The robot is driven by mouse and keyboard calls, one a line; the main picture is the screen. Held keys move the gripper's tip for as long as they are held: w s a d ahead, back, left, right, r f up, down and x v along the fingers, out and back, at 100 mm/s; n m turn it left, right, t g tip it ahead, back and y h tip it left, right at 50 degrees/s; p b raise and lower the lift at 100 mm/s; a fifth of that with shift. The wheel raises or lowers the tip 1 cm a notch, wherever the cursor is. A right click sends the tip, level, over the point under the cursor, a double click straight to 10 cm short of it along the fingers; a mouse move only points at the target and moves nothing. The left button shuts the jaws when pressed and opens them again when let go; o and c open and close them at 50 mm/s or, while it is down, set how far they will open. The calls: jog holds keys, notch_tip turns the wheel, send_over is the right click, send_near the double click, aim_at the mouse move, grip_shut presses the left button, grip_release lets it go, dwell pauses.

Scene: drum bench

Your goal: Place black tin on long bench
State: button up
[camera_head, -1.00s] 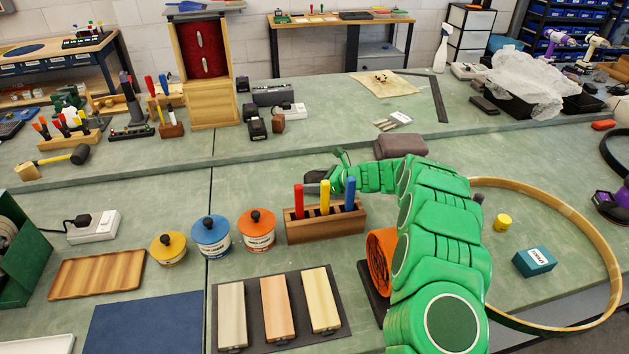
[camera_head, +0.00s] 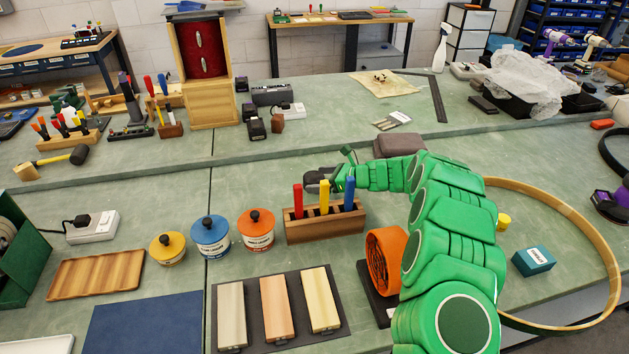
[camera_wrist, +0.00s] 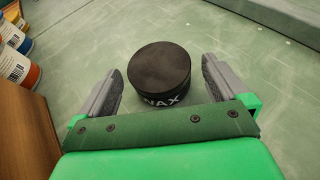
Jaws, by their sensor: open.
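The black tin (camera_wrist: 160,68) stands upright on the green bench surface in the wrist view, with white letters reading WAX on its side. My gripper (camera_wrist: 163,75) is open, with one grey finger on each side of the tin and a visible gap on both sides. In the head view my gripper (camera_head: 319,181) is low over the green bench (camera_head: 250,185), just behind the wooden tool block (camera_head: 325,224). The tin is hard to tell from the dark fingers there. A raised green bench level (camera_head: 330,125) runs along the back.
The tool block holds red, yellow and blue handles close in front of my gripper. Yellow, blue and orange tins (camera_head: 211,236) stand left of it. A brown pouch (camera_head: 399,145) lies behind my arm, and a large hoop (camera_head: 590,225) lies right. Bench left of my gripper is clear.

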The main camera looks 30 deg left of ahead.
jog(key=v, duration=0.9)
jog(key=shift+d+r, duration=0.1)
jog(key=shift+d, duration=0.1)
